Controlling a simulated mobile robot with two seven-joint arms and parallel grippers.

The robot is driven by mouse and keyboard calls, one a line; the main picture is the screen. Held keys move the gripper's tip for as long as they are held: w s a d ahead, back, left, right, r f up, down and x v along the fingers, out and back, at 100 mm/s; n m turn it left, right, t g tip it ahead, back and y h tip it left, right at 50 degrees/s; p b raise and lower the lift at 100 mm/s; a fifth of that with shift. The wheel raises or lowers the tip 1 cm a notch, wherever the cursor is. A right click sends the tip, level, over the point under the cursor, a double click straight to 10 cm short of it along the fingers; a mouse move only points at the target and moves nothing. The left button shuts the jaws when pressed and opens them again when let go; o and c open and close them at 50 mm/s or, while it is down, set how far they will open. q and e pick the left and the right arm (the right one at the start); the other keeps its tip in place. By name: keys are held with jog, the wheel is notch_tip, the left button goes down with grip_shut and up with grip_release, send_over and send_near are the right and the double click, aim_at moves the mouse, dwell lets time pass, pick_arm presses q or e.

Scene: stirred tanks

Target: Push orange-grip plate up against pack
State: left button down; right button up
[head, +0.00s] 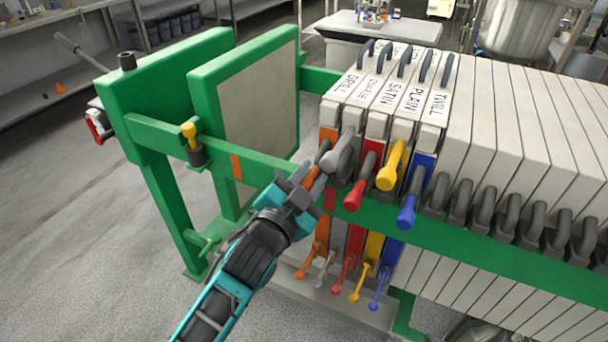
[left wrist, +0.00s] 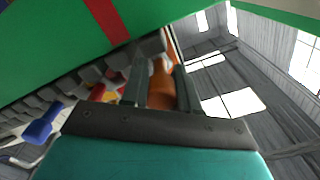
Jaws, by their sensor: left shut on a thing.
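In the left wrist view, the orange grip (left wrist: 160,84) shows between the two fingers (left wrist: 159,90). The pack (head: 490,110) of pale plates stands to the right, beginning with grey-, red-, yellow- and blue-grip plates. No clear gap shows between the orange-grip plate and its grey neighbour; contact cannot be told. My right gripper is not in view.
The green frame's end plate (head: 250,100) with a pale face stands to the left, across an open space from the orange-grip plate. A green side rail (head: 240,155) runs below the grips. The red grip (head: 360,184) and yellow grip (head: 393,166) stick out close by.

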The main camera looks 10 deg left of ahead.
pick_arm(q)
jog(key=shift+s+d+f, duration=0.1)
jog(key=shift+s+d, duration=0.05)
jog(key=shift+d, duration=0.15)
jog(key=c, duration=0.8)
grip_release()
jog(key=shift+c, duration=0.2)
jog(key=shift+s+a, duration=0.15)
jog(key=shift+s, duration=0.1)
jog(key=v, duration=1.2)
jog(key=shift+s, duration=0.15)
